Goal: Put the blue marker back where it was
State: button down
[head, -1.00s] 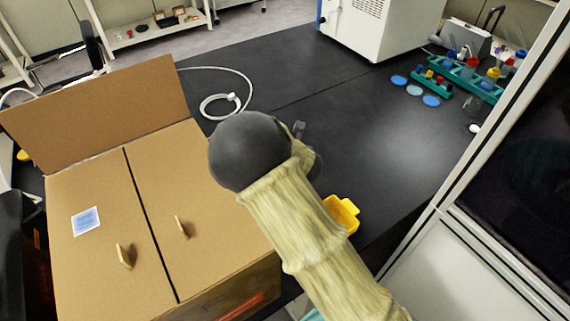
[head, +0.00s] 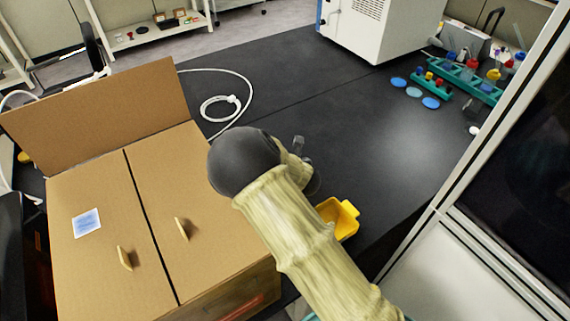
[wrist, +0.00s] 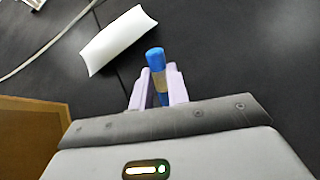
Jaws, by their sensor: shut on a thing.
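The blue marker (wrist: 155,60) shows in the wrist view, with a blue end and a tan band below it. My gripper (wrist: 158,88) is shut on it, with its pale fingers on either side of the marker. The marker's blue end points away from the gripper over the black bench top (wrist: 230,60). In the head view my arm covers the marker and most of the gripper, so how far the marker is above the bench cannot be told.
A white object (wrist: 118,40) lies beyond the marker. A cardboard-coloured box (head: 90,240) with an upright flap stands left of my arm. A yellow tray (head: 345,219) is right of my arm. Teal racks (head: 470,80) and blue discs (head: 414,92) are at back right.

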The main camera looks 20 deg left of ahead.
jog(key=shift+f, duration=0.2)
jog(key=c, duration=1.4)
grip_release()
jog(key=shift+r, duration=0.1)
jog(key=shift+o, duration=0.2)
jog(key=shift+r, duration=0.15)
jog(key=v, duration=1.2)
jog(key=shift+b, duration=0.4)
